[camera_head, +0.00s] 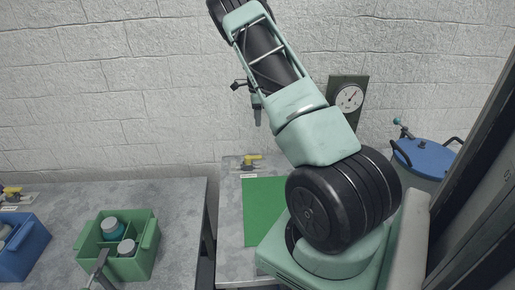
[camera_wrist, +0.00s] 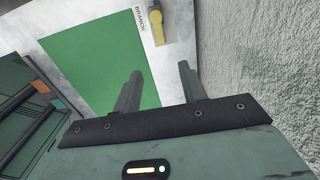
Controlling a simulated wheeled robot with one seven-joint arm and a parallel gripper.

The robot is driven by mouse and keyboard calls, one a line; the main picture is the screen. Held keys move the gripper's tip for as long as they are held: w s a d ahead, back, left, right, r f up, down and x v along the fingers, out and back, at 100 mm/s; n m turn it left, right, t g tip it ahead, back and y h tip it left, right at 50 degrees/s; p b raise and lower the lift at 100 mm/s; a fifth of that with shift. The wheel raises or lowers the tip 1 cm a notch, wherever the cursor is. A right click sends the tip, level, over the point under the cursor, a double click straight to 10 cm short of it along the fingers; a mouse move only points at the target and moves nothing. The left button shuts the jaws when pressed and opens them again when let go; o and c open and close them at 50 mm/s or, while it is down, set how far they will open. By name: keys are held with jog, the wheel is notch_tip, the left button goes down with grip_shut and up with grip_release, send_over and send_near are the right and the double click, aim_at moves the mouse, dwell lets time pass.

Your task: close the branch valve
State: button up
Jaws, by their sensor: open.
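The branch valve has a yellow handle (camera_head: 252,160) and sits at the back edge of the right-hand table, against the wall. It also shows at the top of the wrist view as a yellow handle (camera_wrist: 156,22), beside a white label reading BRANCH (camera_wrist: 139,18). My gripper (camera_wrist: 158,72) is open, with its two fingers apart and nothing between them. It points toward the table and the valve lies beyond the fingertips, apart from them. In the head view my arm hides much of the gripper.
A green mat (camera_head: 262,205) lies on the right-hand table (camera_head: 230,240). Another yellow-handled valve (camera_head: 12,191) is at far left. A green crate (camera_head: 145,262) with bottles and a blue bin (camera_head: 22,255) stand on the left table. A gauge (camera_head: 349,98) and blue-lidded drum (camera_head: 427,157) are right.

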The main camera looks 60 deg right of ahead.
aim_at(258, 156)
notch_tip(258, 156, down, 17)
jog(key=p, duration=0.6)
jog(key=shift+s+f, duration=0.1)
jog(key=shift+f, duration=0.05)
grip_shut()
